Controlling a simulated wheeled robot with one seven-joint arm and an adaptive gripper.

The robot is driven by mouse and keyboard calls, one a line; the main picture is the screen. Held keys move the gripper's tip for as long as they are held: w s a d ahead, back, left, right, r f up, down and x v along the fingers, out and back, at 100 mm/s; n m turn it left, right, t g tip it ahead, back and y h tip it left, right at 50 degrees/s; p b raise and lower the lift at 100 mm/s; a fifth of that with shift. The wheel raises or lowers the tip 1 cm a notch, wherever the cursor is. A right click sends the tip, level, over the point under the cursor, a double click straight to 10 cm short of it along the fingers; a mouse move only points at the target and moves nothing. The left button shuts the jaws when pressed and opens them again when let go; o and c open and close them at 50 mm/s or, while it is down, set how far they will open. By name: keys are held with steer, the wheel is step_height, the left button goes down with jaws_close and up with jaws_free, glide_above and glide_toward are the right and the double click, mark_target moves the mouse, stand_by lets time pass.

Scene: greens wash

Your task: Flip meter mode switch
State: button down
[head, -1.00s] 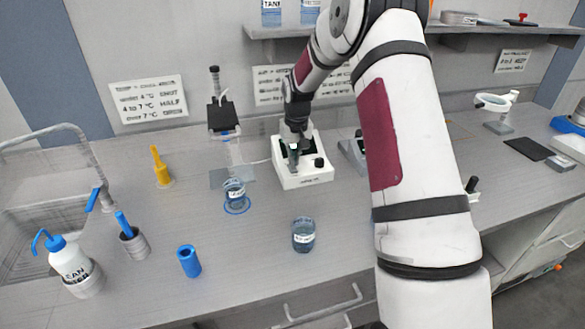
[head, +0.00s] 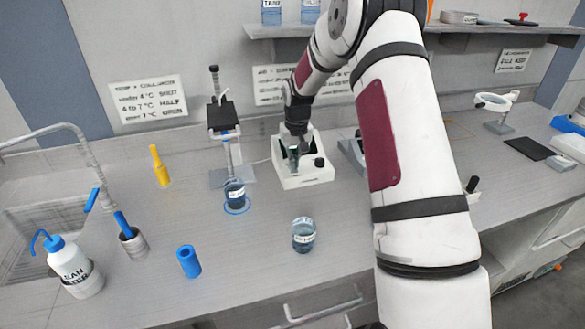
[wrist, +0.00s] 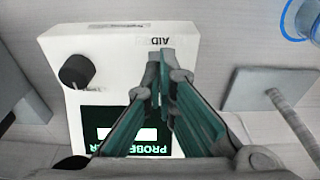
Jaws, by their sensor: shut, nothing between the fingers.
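The meter is a white box (head: 305,180) on the bench, with a black knob (head: 319,162) on its right side. In the wrist view the meter (wrist: 105,60) fills the upper left, with the knob (wrist: 76,70) and a dark green-edged display (wrist: 125,132) reading partly "PROBE". My gripper (wrist: 160,62) is shut and empty over the meter's face, its tips near a partly covered label ending in "AID". It also shows in the head view (head: 294,158), pointing down over the meter. The mode switch is not distinguishable; the fingers hide that part of the face.
A stand (head: 224,130) with a grey base is left of the meter, with a beaker (head: 234,195) on a blue ring in front. Another beaker (head: 303,235) stands nearer the front.

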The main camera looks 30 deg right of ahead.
steer(key=shift+f, duration=0.5)
steer(key=shift+r, duration=3.55)
